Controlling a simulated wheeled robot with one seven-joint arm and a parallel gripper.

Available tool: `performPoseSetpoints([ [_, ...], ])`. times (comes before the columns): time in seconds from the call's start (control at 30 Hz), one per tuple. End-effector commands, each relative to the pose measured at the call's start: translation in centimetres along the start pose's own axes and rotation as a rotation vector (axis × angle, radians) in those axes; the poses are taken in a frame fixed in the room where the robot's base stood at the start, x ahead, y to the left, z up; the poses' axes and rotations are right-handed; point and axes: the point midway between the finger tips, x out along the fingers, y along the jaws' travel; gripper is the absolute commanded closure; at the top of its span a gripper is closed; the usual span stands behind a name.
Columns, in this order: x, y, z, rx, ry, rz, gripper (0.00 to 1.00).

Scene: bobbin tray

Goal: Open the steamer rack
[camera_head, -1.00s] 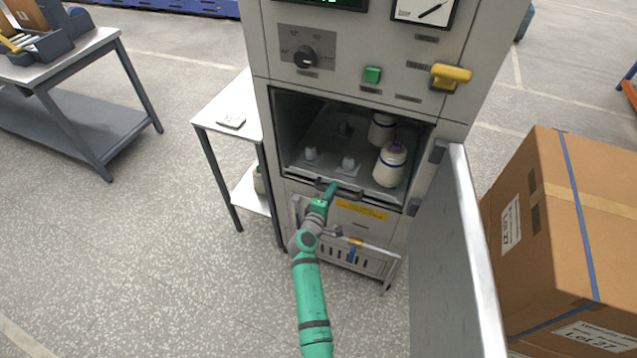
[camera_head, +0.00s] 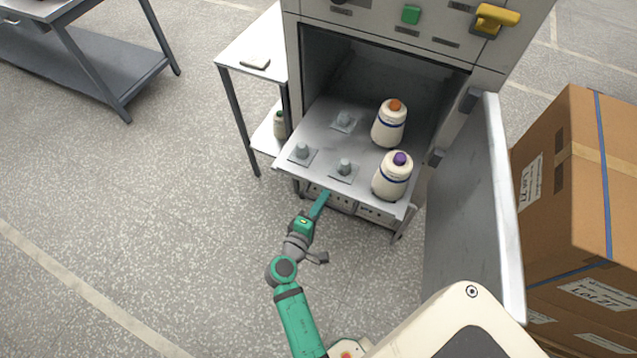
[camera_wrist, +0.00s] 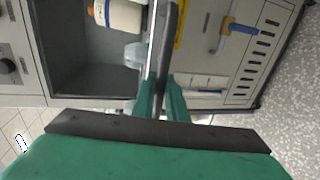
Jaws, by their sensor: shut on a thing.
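The steamer rack (camera_head: 318,141) is a metal tray sticking out of the front of the steamer (camera_head: 292,80). Two white bobbins stand upright on its right side, one with an orange top (camera_head: 389,123) and one with a purple top (camera_head: 392,176). Bare pegs (camera_head: 345,167) show on its left and front. My gripper (camera_head: 325,197) is at the front edge of the rack. In the wrist view my gripper (camera_wrist: 162,92) is shut on the dark bar handle (camera_wrist: 166,55) of the rack. The fingertips are partly hidden in the head view.
The steamer's door (camera_head: 465,200) stands open on the right. A large cardboard box (camera_head: 590,190) is beyond it. A side table (camera_head: 250,60) stands left of the steamer, and a grey workbench (camera_head: 90,60) is further left. The floor at the front left is clear.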

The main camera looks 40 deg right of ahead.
Motion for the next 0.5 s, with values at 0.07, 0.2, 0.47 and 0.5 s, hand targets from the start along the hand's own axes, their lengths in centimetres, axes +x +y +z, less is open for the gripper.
performPoseSetpoints([
  [0.07,-1.4,-0.4,0.6,-0.002,-0.011,-0.001,1.00],
  [0.2,-3.3,-0.7,0.7,0.000,-0.016,-0.001,1.00],
  [0.47,-5.0,-1.0,0.8,0.002,-0.020,0.000,1.00],
  [0.5,-5.1,-1.1,0.8,0.002,-0.020,0.000,1.00],
])
